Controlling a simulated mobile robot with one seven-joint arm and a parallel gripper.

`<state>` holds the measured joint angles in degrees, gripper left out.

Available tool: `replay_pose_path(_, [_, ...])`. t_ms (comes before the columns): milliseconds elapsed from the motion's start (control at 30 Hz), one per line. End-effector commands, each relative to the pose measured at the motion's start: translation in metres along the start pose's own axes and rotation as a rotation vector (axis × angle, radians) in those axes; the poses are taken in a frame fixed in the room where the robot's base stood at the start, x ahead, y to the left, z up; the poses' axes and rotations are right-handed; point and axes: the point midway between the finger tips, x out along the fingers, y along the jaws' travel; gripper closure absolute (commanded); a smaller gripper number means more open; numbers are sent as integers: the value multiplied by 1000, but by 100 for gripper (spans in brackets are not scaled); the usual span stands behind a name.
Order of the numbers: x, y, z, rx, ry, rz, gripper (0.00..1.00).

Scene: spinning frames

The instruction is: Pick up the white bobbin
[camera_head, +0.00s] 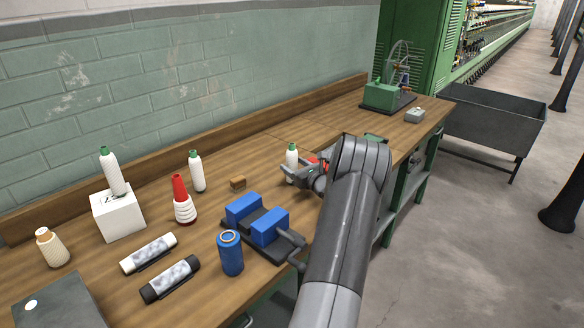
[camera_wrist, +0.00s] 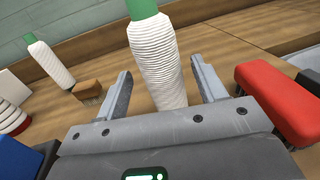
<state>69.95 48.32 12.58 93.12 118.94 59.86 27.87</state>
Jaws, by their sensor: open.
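A white ridged bobbin (camera_head: 291,157) with a green tip stands upright on the wooden bench beside my gripper (camera_head: 299,172). In the wrist view the same white bobbin (camera_wrist: 157,62) stands between my two open fingers, with a gap on both sides; its base is hidden behind my gripper body. A second white bobbin with a green tip (camera_head: 197,172) stands further left, and it also shows in the wrist view (camera_wrist: 50,65). A third white, green-tipped bobbin (camera_head: 114,175) stands on a white block at the left.
A small brown brush (camera_wrist: 89,90) lies left of the bobbin. A red object (camera_wrist: 280,98) is close on the right. A blue-jawed vise (camera_head: 270,228), a red-and-white cone (camera_head: 183,205) and a blue spool (camera_head: 231,255) stand nearer. The bench beyond, towards the green machine (camera_head: 385,96), is mostly clear.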

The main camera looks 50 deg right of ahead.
Motion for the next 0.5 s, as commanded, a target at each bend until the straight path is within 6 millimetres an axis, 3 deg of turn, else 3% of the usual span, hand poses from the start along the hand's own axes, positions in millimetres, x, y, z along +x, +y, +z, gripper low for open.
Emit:
replay_pose_path(200, [30, -3, -3, 0, 0, 2, 36])
replay_pose_path(500, [35, -3, -3, 0, 1, 1, 36])
